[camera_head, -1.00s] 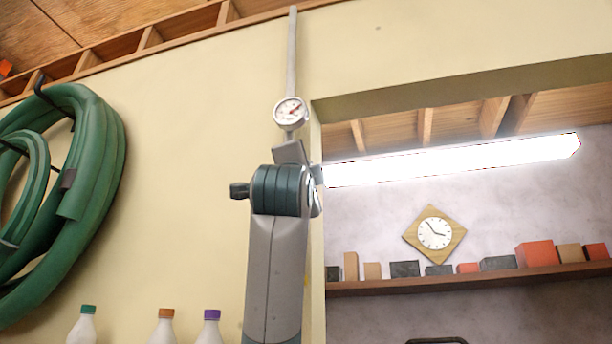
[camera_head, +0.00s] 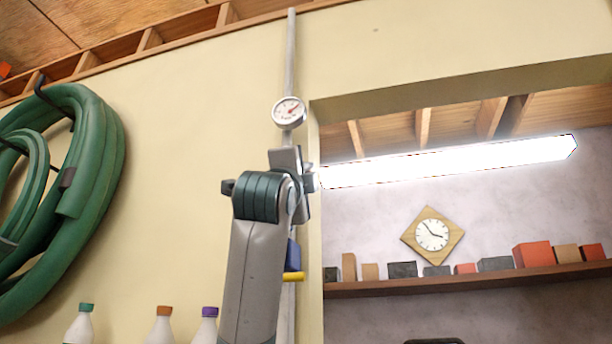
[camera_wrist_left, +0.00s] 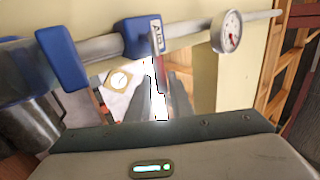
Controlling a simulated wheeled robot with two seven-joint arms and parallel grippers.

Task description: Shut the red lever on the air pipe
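The grey air pipe (camera_head: 291,60) runs up the cream wall in the head view and crosses the top of the left wrist view (camera_wrist_left: 187,34). A blue block with a white label (camera_wrist_left: 140,36) sits on it, with a thin grey piece in front. My left gripper (camera_wrist_left: 163,92) is at the pipe, below the gauge in the head view. Its two fingers are apart in the wrist view. A narrow reddish strip (camera_wrist_left: 161,78) shows between them; I cannot tell whether it is the red lever. My arm hides much of the pipe in the head view. My right gripper is not in view.
A round gauge (camera_head: 289,112) is on the pipe above my gripper. A second blue block (camera_wrist_left: 62,58) is further along the pipe. A blue part (camera_head: 293,254) and a yellow piece (camera_head: 292,277) show beside my arm. A green hose (camera_head: 95,170) hangs at left.

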